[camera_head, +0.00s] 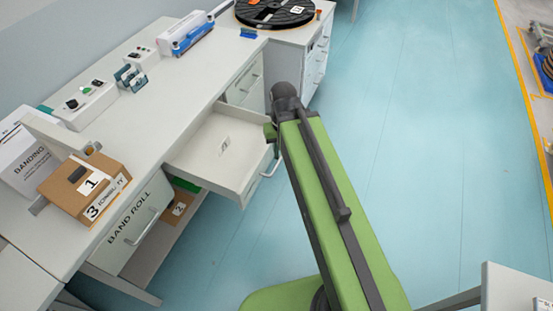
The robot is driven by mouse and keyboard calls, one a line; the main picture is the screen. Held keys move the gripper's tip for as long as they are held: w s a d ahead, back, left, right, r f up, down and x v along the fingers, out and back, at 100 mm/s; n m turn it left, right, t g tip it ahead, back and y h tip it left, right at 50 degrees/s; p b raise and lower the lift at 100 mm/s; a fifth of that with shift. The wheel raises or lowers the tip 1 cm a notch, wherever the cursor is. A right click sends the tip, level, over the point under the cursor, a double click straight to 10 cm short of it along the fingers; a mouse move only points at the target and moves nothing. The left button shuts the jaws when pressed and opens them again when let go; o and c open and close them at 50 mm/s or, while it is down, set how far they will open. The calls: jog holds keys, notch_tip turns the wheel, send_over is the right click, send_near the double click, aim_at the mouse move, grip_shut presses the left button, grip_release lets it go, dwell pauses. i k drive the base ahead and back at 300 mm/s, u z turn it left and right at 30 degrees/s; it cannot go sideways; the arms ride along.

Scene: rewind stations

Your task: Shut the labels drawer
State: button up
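One drawer (207,173) under the long workbench is pulled well out. It is white, with a small label-like card (224,147) lying inside. Its front faces right, away from the bench, and carries a light bar handle (271,168). Any name on this front is hidden from this angle, so I cannot read whether it is the labels drawer. My green arm rises from the bottom, and its upper end is beside the drawer's far front corner. A small green and dark part of mine shows at that corner. My gripper fingers are hidden, and contact with the drawer cannot be told.
A closed front marked BAND ROLL (136,220) is nearer along the workbench (190,85). A cardboard box (84,187) stands on the bench near a control box (85,104). A dark reel (275,11) lies on the far cabinet. Blue floor (420,130) to the right is clear.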

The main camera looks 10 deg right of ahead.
aim_at(235, 175)
jog(key=u, duration=0.15)
jog(key=i, duration=0.6)
jog(key=u, duration=0.65)
jog(key=k, duration=0.5)
jog(key=u, duration=0.5)
jog(key=i, duration=0.5)
